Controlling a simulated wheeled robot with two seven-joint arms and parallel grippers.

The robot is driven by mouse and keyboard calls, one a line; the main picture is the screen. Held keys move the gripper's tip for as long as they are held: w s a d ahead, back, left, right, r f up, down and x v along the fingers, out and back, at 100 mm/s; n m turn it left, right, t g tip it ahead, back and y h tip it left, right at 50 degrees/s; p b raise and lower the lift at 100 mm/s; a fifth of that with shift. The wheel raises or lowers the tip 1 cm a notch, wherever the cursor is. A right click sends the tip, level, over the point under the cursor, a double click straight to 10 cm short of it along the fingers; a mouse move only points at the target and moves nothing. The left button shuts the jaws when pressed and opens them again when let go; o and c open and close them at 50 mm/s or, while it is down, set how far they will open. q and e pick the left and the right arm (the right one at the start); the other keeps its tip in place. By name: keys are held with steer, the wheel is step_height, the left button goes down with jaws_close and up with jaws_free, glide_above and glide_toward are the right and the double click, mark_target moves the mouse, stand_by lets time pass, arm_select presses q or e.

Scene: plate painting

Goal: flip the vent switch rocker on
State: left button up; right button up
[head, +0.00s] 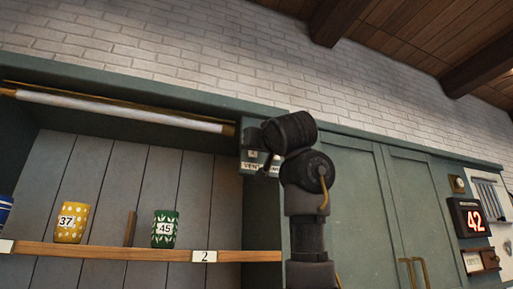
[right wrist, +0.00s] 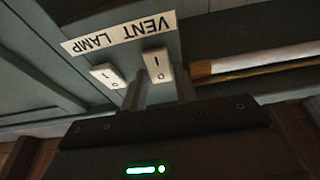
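The vent switch rocker (right wrist: 157,65) is a white rocker with I and O marks, under the VENT half of the label (right wrist: 118,33), which reads upside down in the right wrist view. The lamp rocker (right wrist: 107,76) sits left of it. My right gripper (right wrist: 160,88) has its two fingers apart, with the vent rocker just beyond the gap between them; I cannot tell whether they touch it. In the head view, my right wrist hides most of the switch panel (head: 248,167) and both rockers. My left gripper is in neither view.
A lamp tube (head: 120,109) runs along the top of the alcove, left of the panel. Below, a shelf (head: 120,252) holds yellow (head: 71,222), green (head: 165,229) and blue (head: 5,209) cups. Closed green cabinet doors (head: 360,200) and a display reading 42 (head: 468,218) are to the right.

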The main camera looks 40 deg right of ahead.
steer(key=o, duration=0.3)
steer(key=shift+s, duration=0.1)
steer(key=shift+o, duration=0.2)
steer(key=b+v, duration=0.7)
steer(key=v, duration=0.4)
steer(key=shift+r, duration=0.1)
